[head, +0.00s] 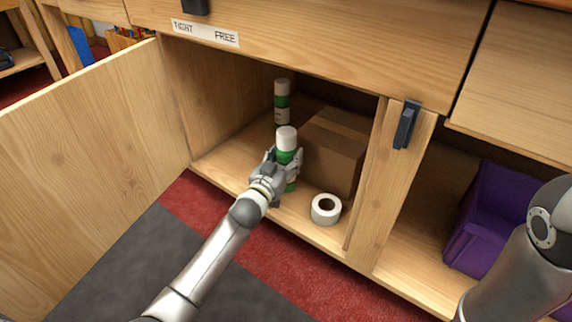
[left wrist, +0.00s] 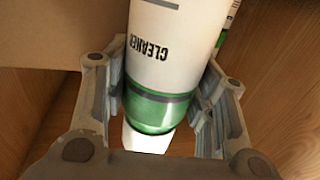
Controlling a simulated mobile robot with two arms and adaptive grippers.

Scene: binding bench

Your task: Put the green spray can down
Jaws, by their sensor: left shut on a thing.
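The green spray can (head: 286,154) has a white cap and is upright, just inside the open cabinet. My left gripper (head: 284,167) is shut around its middle and hides part of it. In the left wrist view the can (left wrist: 165,60) stands between the two fingers of the left gripper (left wrist: 160,100), with "CLEANER" on its white label and a green band. I cannot tell whether its base touches the cabinet floor. My right gripper is out of view; only part of my right arm shows at the lower right.
A similar green-and-white can (head: 282,103) stands farther back. A cardboard box (head: 335,155) is close on the right, and a white tape roll (head: 326,209) lies at the front. The open door (head: 90,170) is at left. A purple bin (head: 490,215) sits in the right compartment.

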